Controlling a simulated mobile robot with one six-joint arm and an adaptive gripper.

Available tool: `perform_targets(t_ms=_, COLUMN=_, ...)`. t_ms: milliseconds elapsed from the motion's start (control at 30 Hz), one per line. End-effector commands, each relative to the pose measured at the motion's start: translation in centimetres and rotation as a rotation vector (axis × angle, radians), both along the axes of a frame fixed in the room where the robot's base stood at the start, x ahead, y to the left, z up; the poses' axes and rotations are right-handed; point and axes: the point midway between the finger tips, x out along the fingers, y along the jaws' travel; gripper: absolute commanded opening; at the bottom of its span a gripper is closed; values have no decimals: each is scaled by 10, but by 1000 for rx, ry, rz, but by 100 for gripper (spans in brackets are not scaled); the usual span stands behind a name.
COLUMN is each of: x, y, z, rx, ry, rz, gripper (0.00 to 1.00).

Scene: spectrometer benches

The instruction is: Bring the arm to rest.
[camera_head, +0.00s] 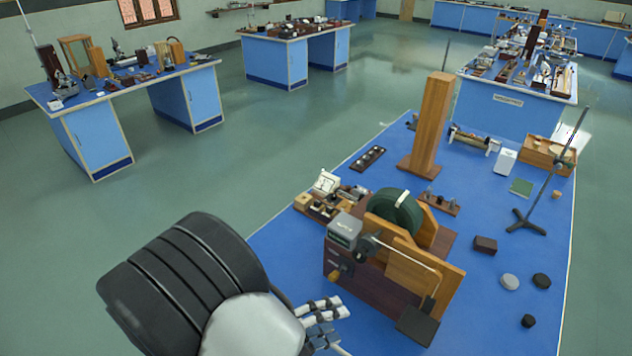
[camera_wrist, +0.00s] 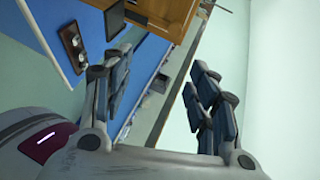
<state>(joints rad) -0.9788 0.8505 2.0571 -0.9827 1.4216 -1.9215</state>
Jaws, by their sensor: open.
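My gripper (camera_head: 322,318) shows at the lower middle of the head view, at the end of my dark, ribbed arm. It is beside the front left edge of the near blue-topped bench (camera_head: 272,243), left of a wood-framed apparatus with a green wheel (camera_head: 398,212). In the wrist view my gripper (camera_wrist: 160,85) has its two fingers spread well apart, with nothing between them. Its height above the bench cannot be told.
The near bench holds a tall wooden pillar (camera_head: 432,125), a rod stand (camera_head: 526,222) and several small dark blocks and discs. Other blue benches stand at the left (camera_head: 90,135) and the back. Green floor (camera_head: 190,235) is free left of the near bench.

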Motion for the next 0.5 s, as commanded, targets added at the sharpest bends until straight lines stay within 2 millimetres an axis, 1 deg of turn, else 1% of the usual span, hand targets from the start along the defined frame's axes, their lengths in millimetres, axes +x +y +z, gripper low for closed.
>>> perform_targets(t_ms=33, x=-1, y=-14, z=2, rx=94, ry=-79, rz=-101, gripper=54)
perform_targets(t_ms=167, x=-13, y=-48, z=13, rx=344, ry=-339, rz=-412, gripper=54)
perform_targets(t_ms=200, x=-18, y=-57, z=15, rx=414, ry=-426, rz=-514, gripper=54)
perform_targets(t_ms=267, x=-27, y=-70, z=18, rx=514, ry=-558, rz=-669, gripper=54)
perform_targets(t_ms=400, x=-49, y=-93, z=22, rx=711, ry=-880, rz=-1045, gripper=54)
perform_targets(t_ms=467, x=-58, y=-100, z=23, rx=783, ry=-1023, rz=-1211, gripper=54)
perform_targets(t_ms=500, x=-64, y=-104, z=23, rx=826, ry=-1118, rz=-1324, gripper=54)
